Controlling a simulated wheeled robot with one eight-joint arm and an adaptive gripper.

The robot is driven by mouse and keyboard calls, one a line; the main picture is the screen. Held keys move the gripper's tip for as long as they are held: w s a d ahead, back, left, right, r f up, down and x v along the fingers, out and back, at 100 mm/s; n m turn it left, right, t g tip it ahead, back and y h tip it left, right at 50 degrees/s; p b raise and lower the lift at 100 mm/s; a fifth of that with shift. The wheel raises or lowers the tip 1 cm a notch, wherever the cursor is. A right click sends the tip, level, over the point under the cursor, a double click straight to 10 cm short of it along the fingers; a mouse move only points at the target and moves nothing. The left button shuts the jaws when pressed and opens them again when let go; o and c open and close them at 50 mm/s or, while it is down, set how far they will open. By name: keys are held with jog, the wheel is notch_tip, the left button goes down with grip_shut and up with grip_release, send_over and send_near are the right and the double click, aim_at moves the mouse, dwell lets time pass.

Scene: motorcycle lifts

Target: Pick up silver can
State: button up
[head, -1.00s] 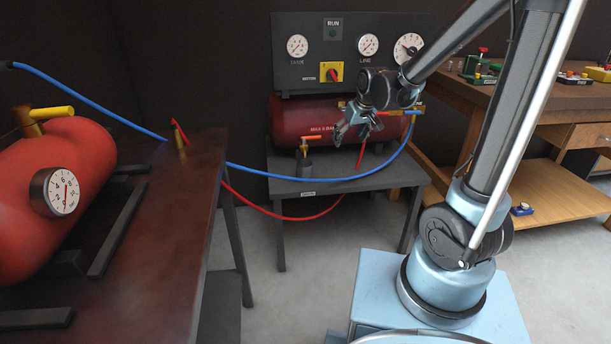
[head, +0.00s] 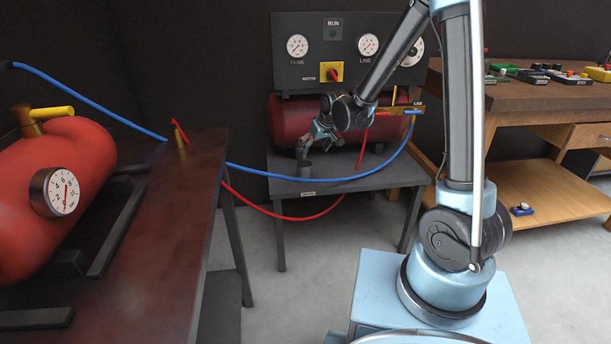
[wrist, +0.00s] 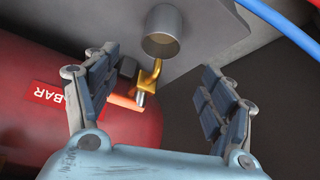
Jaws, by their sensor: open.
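The silver can (wrist: 161,27) is a small grey metal cup with an open rim, at the top middle of the wrist view. In the head view the can (head: 304,168) stands upright on the small grey table, in front of the red tank. My gripper (wrist: 160,66) is open and empty, its two fingers spread wide. The can lies beyond the fingertips, roughly in line with the gap between them. In the head view my gripper (head: 308,146) is just above the can and hides the orange-handled valve there.
A brass valve (wrist: 150,74) on the red tank (wrist: 60,115) shows between my fingers, close beside the can. A blue hose (head: 345,179) and a red hose (head: 300,217) hang around the grey table (head: 350,181). A gauge panel (head: 330,52) stands behind the tank.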

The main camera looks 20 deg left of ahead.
aim_at(305, 164)
jog(key=shift+x, duration=6.6)
jog(key=shift+r, duration=0.1)
jog(key=shift+c, duration=0.6)
jog(key=c, duration=1.1)
jog(key=shift+c, duration=0.2)
